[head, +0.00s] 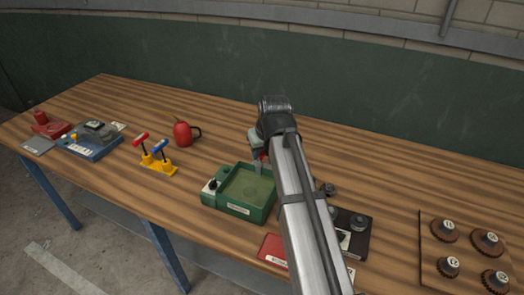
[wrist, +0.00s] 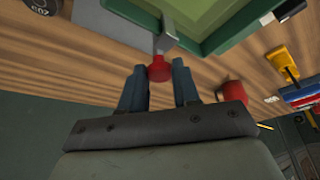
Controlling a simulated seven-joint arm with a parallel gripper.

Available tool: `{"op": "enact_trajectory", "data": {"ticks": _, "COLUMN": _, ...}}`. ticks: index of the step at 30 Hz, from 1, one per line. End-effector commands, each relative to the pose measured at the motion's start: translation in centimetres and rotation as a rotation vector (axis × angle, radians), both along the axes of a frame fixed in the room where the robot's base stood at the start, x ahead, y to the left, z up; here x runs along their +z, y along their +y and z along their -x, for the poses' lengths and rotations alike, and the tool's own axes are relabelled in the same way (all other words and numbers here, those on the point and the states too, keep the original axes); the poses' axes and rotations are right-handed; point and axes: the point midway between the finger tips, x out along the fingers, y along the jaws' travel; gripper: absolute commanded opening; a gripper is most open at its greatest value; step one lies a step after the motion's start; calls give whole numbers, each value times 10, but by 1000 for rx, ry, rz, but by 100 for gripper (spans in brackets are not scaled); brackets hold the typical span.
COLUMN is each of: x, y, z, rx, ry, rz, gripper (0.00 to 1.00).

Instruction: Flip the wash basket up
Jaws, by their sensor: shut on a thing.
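The green wash unit (head: 239,212) stands on the table, left of my arm. It has a shallow, murky green recess on top and a black knob on its left part. A grey handle bar (head: 258,168) rises at its back edge; in the wrist view the grey bar (wrist: 172,32) ends in a red knob (wrist: 160,69). My gripper (wrist: 158,78) has its blue-grey fingers on both sides of the red knob and is shut on it. In the head view my gripper (head: 261,154) is behind the unit. I cannot make out the basket separately from the recess.
A yellow stand (head: 159,164) with red and blue handles is further left. A blue device (head: 90,140) is at far left. Dark round parts (head: 488,240) sit on a board at right.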

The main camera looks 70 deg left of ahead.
Motion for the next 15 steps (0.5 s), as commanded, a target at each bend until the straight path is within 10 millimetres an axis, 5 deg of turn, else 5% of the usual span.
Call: {"op": "enact_trajectory", "data": {"ticks": 15, "x": 49, "y": 1, "z": 0, "rx": 1, "ry": 0, "rz": -2, "gripper": 0}}
